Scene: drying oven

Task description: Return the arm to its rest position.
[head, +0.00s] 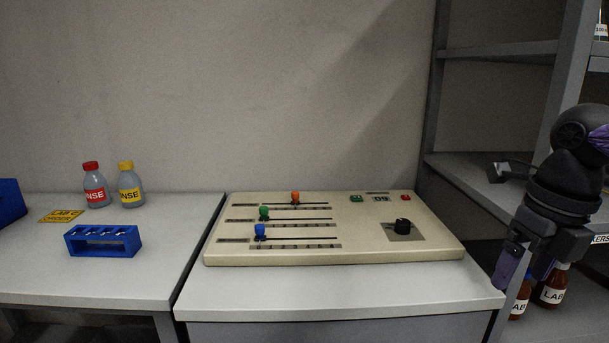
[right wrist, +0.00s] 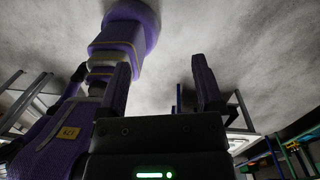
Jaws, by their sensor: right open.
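My right arm comes in at the right edge of the head view, and my right gripper (head: 524,275) hangs there with its fingers pointing down, in front of the shelf unit. In the right wrist view the two dark fingers (right wrist: 160,80) stand apart with nothing between them. The gripper is open and empty, to the right of the control panel (head: 280,256) and clear of it. My left gripper is not in view.
A blue rack (head: 104,241), a red-capped bottle (head: 92,184) and a yellow-capped bottle (head: 130,184) stand on the left table. Brown bottles (head: 552,288) stand behind my right gripper.

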